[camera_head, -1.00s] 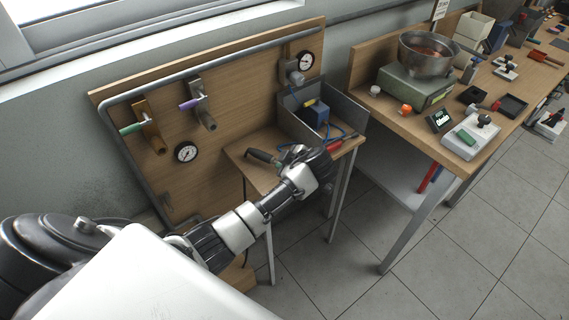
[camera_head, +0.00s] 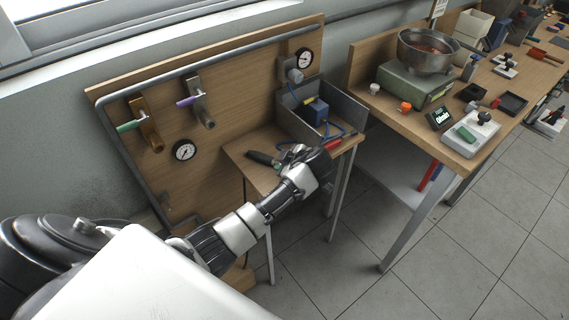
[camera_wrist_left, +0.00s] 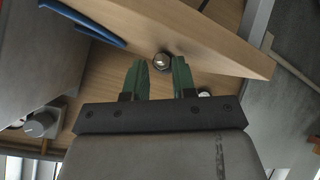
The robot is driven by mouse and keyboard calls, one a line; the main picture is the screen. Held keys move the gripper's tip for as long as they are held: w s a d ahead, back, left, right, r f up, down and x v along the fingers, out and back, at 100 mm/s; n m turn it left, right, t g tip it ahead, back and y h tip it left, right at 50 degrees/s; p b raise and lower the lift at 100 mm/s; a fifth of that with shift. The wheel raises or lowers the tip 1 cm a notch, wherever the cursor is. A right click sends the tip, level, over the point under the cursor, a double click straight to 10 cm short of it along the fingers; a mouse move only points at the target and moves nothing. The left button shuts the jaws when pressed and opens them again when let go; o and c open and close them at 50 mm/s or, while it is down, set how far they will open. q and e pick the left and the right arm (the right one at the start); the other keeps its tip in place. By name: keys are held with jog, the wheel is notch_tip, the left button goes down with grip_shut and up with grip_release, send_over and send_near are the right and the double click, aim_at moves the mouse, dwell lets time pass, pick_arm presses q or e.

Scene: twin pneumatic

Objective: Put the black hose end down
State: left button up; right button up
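My left gripper (camera_wrist_left: 160,78) has its two green fingers apart in the left wrist view. A round metal fitting with a hex rim (camera_wrist_left: 162,61) shows between the fingertips, against the wooden top; it looks like the hose end, but I cannot tell whether a finger touches it. In the head view my left gripper (camera_head: 296,155) is over the small wooden table (camera_head: 238,151), its fingers hard to make out. A black, handle-like piece (camera_head: 262,158) lies on that table just left of the gripper. My right gripper is in neither view.
A grey open-topped bin (camera_head: 352,108) holding a blue block (camera_head: 315,110) stands at the table's back. A blue hose (camera_wrist_left: 85,22) and a red-handled tool (camera_head: 334,143) are close by. A wooden panel with gauges (camera_head: 184,150) rises behind; a larger bench (camera_head: 392,117) stands right.

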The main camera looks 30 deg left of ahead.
pick_arm(q)
jog(key=shift+s+f, duration=0.3)
jog(key=shift+f, duration=0.05)
jog(key=shift+r+p, duration=0.35)
jog(key=v, duration=1.2)
jog(key=shift+w+r, duration=0.2)
jog(key=shift+r, duration=0.3)
